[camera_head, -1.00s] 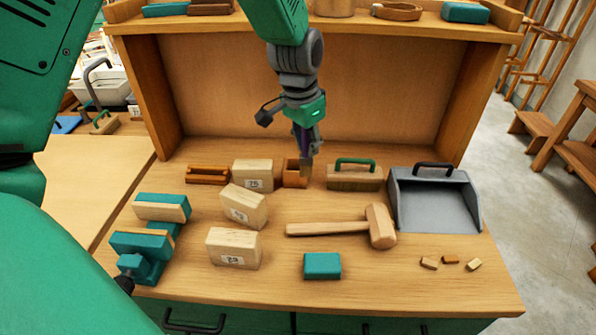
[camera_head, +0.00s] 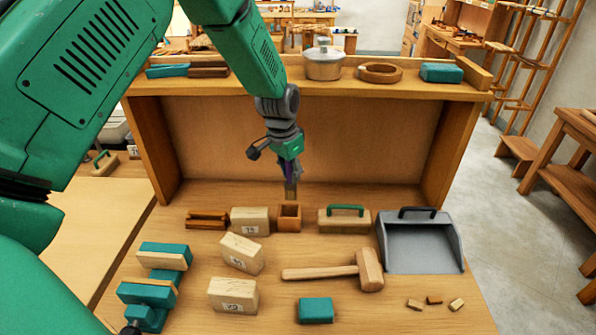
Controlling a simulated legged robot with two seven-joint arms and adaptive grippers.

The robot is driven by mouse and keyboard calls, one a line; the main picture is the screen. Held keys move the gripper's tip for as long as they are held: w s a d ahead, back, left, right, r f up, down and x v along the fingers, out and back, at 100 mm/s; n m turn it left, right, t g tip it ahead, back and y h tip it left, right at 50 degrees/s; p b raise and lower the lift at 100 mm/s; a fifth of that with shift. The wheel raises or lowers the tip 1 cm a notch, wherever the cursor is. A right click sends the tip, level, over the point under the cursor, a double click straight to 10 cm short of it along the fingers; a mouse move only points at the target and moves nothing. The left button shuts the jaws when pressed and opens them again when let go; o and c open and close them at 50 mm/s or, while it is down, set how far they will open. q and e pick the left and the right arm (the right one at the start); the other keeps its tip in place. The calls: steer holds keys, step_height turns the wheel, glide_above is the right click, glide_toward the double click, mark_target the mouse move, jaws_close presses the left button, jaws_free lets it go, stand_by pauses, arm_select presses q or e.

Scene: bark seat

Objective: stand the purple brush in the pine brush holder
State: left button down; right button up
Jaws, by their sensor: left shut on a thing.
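The pine brush holder (camera_head: 289,218) is a small open-topped wooden box on the bench, below the gripper in the picture. The lower end of gripper and brush shows just above the holder's opening; I cannot tell whether it is over the opening or behind it. My right gripper is not in view.
Pale numbered blocks (camera_head: 250,221) stand left of the holder, and a wooden block with a green handle (camera_head: 343,220) stands right of it. A mallet (camera_head: 337,270), a grey dustpan (camera_head: 420,246) and a teal block (camera_head: 316,310) lie nearer. A shelf (camera_head: 330,90) runs above the back panel.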

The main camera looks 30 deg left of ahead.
mark_target(290, 199)
arm_select(q)
steer(key=shift+w+a+f, duration=0.1)
steer(key=shift+a, duration=0.4)
steer(key=f+b, duration=0.2)
steer(key=f, duration=0.1)
steer(key=shift+d+b, duration=0.2)
steer(key=shift+b, duration=0.15)
step_height(290, 199, down, 5)
steer(key=b, duration=0.4)
steer(key=shift+a, duration=0.1)
steer(key=shift+f+b, duration=0.35)
steer(key=shift+f, duration=0.3)
steer(key=shift+p, duration=0.3)
steer(key=shift+f, duration=0.35)
steer(key=c, duration=1.1)
jaws_free()
steer(key=shift+o, duration=0.2)
steer(key=shift+r, duration=0.1)
